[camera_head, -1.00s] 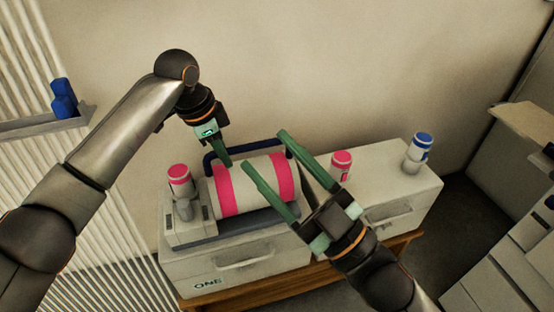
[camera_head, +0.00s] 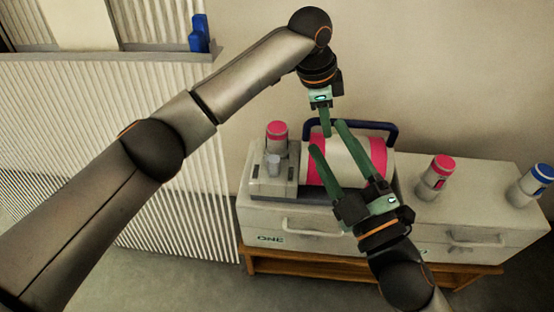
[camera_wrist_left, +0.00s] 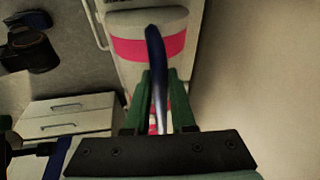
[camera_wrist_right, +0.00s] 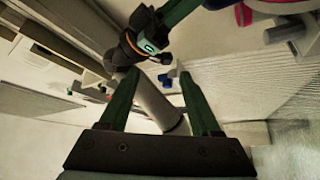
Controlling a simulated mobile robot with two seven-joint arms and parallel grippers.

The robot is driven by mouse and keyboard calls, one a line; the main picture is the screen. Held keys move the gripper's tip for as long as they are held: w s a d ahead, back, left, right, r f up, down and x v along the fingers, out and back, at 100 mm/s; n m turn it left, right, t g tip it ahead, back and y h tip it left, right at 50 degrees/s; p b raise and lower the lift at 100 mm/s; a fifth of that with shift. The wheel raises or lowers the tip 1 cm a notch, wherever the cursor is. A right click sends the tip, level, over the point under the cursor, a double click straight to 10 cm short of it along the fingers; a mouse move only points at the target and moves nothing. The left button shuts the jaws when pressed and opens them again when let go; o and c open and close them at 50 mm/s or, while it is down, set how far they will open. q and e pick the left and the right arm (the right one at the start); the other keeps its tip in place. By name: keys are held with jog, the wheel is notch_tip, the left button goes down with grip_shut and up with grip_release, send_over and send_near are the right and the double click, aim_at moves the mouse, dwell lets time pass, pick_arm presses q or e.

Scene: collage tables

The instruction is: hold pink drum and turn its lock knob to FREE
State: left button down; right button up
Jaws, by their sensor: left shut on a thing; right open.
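The pink drum (camera_head: 345,168), pale with pink bands, lies on its side on a grey base in the head view. A dark blue bar handle (camera_head: 378,125) rises behind it and also crosses the left wrist view (camera_wrist_left: 156,60). My left gripper (camera_head: 326,130) is shut on this handle. My right gripper (camera_head: 328,136) is open, its fingers over the drum's front and pointing up and left; I see nothing between them in the right wrist view.
Another pink-capped cylinder (camera_head: 436,176) and a blue-capped one (camera_head: 533,184) stand at right on the cabinet. A blue object (camera_head: 199,34) sits on a ledge at upper left.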

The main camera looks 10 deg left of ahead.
jog(key=w+a+f+n+h, duration=0.2)
jog(key=w+a+f+n, duration=0.25)
jog(key=n, duration=0.35)
jog(key=n+h, duration=0.4)
jog(key=n, duration=0.9)
send_near(275, 167)
jog(key=shift+g, duration=0.4)
jog(key=x, duration=1.1)
jog(key=shift+w+r, duration=0.2)
jog(key=shift+r, duration=0.2)
grip_shut()
